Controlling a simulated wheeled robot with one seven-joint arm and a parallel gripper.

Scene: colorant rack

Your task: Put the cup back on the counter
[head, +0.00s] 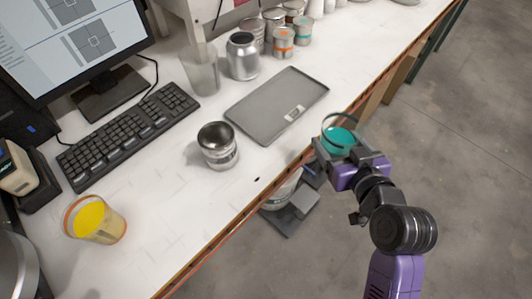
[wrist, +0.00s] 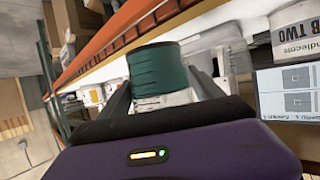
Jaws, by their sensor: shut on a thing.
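A clear cup with teal paint in it (head: 338,139) is held in my gripper (head: 343,152), out past the front edge of the counter (head: 170,200). In the wrist view the cup shows as a dark teal cylinder (wrist: 158,70) between the two fingers (wrist: 160,95), which are shut on its sides. The cup is apart from the counter in the head view. The cup's lower part is hidden behind the gripper in the head view.
A grey scale (head: 250,122) lies on the counter near the cup. An open metal can (head: 218,148), a cup of yellow paint (head: 95,220), a clear container (head: 201,72) and a keyboard (head: 125,135) stand around. Bare counter shows between the metal can and the front edge.

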